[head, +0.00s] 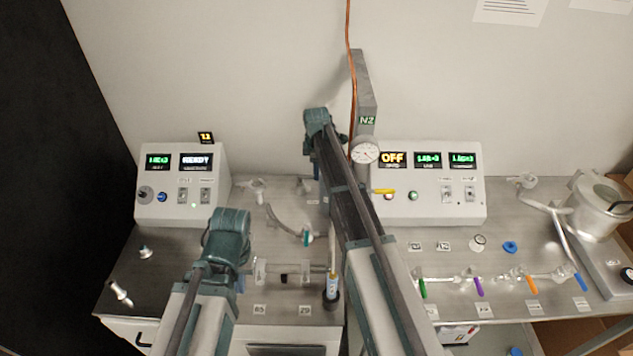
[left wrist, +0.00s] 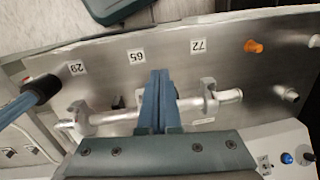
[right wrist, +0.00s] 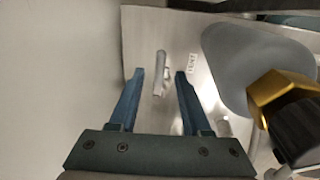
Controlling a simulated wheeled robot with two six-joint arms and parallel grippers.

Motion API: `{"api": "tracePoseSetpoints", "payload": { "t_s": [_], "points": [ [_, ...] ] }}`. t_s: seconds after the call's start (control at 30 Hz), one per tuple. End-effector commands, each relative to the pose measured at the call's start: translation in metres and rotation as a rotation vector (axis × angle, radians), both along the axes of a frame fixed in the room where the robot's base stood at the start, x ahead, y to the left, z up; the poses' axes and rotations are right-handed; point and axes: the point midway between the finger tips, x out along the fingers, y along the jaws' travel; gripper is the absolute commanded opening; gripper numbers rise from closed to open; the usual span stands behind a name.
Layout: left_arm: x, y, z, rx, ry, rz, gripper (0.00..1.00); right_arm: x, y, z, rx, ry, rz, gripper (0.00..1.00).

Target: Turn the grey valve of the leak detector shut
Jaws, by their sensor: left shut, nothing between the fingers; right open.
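The left console (head: 180,180), with a READY display, looks like the leak detector. A small grey handle-like piece (right wrist: 160,75), possibly the grey valve, stands on the metal bench by a small label. It shows between and beyond the fingertips of my right gripper (right wrist: 160,73), which is open and empty. In the head view my right arm hides those fingers. My left gripper (left wrist: 160,75) is shut and empty, its fingers over a clear horizontal tube (left wrist: 190,104) on the bench. The tube also shows in the head view (head: 290,267).
A gold hexagonal fitting with a black end (right wrist: 275,92) is close on the right in the right wrist view. A grey N2 column (head: 364,90) with a gauge (head: 364,152) stands beside my right arm. The right console (head: 430,205) shows OFF. Coloured-handled glassware (head: 480,280) lies at right.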

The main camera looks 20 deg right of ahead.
Motion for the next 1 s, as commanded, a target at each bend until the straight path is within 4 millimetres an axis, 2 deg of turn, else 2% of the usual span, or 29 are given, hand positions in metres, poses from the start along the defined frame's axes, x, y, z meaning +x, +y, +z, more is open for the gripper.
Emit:
{"api": "tracePoseSetpoints", "payload": {
  "t_s": [0.03, 0.13, 0.5, 0.53, 0.8, 1.0],
  "points": [
    [0.000, 0.000, -0.013, 0.000, 0.000, 0.000, 0.00, 0.002, -0.001, -0.013, 0.000, 0.000, 0.000, 0.48],
    [0.000, 0.000, -0.021, 0.000, 0.000, 0.001, 0.00, 0.004, -0.001, -0.021, 0.000, 0.000, 0.000, 0.48],
    [0.000, 0.000, -0.024, 0.000, 0.000, 0.001, 0.00, 0.005, -0.001, -0.024, 0.000, 0.000, 0.000, 0.48],
    [0.000, 0.000, -0.024, 0.000, 0.000, 0.001, 0.00, 0.005, -0.001, -0.024, 0.000, 0.000, 0.000, 0.46],
    [0.000, 0.000, -0.024, 0.000, 0.000, 0.001, 0.00, 0.005, -0.001, -0.024, 0.000, 0.000, 0.000, 0.00],
    [0.000, 0.000, -0.024, 0.000, 0.000, 0.001, 0.00, 0.005, -0.001, -0.024, 0.000, 0.000, 0.000, 0.00]
  ]
}}
